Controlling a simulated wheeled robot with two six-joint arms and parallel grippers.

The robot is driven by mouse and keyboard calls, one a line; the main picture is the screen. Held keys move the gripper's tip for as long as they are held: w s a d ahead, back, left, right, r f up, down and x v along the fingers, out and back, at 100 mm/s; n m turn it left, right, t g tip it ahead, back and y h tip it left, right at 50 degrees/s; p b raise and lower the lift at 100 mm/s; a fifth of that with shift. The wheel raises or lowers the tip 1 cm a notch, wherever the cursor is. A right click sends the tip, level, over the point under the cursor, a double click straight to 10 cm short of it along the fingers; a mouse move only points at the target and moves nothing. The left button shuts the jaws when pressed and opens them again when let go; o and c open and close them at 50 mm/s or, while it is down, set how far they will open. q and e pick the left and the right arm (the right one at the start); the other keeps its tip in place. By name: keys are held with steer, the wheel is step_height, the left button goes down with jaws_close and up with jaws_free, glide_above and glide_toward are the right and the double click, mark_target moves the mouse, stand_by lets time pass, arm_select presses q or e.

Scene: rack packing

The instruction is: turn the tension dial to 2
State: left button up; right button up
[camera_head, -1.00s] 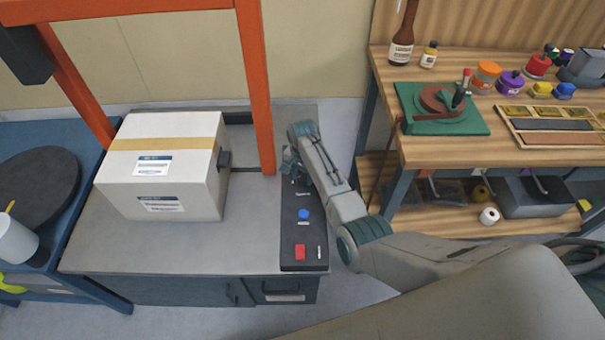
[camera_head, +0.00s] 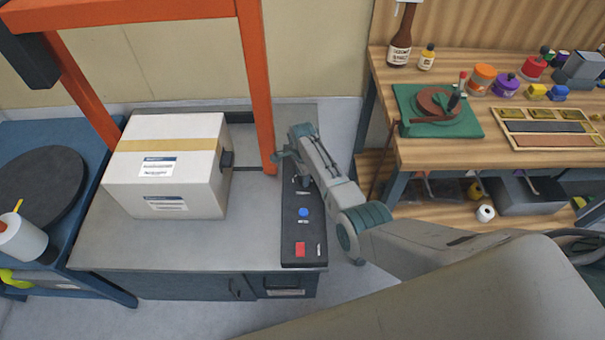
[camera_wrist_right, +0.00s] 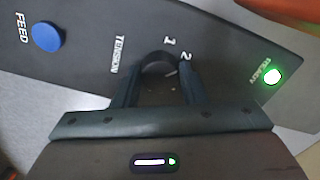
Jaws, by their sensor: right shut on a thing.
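The dark round tension dial (camera_wrist_right: 158,64) sits on the black control panel (camera_wrist_right: 90,50), beside the printed word TENSION. The marks 1 and 2 are printed along its edge, with 2 close to one finger. My right gripper (camera_wrist_right: 160,80) is shut on the dial, one finger on each side. I cannot tell which mark the dial points to. In the head view my right gripper (camera_head: 292,168) is over the far part of the panel and hides the dial. My left gripper is not in view.
The panel has a blue FEED button (camera_head: 303,212), a red button (camera_head: 300,249) and a lit green READY light (camera_wrist_right: 272,77). A white carton (camera_head: 170,190) stands on the machine table to the left, under an orange frame (camera_head: 257,90). A wooden workbench (camera_head: 420,150) is at the right.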

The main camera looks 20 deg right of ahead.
stand_by(0.5)
steer(key=o, duration=1)
step_height(320, 180, up, 11)
steer(key=shift+f, duration=0.1)
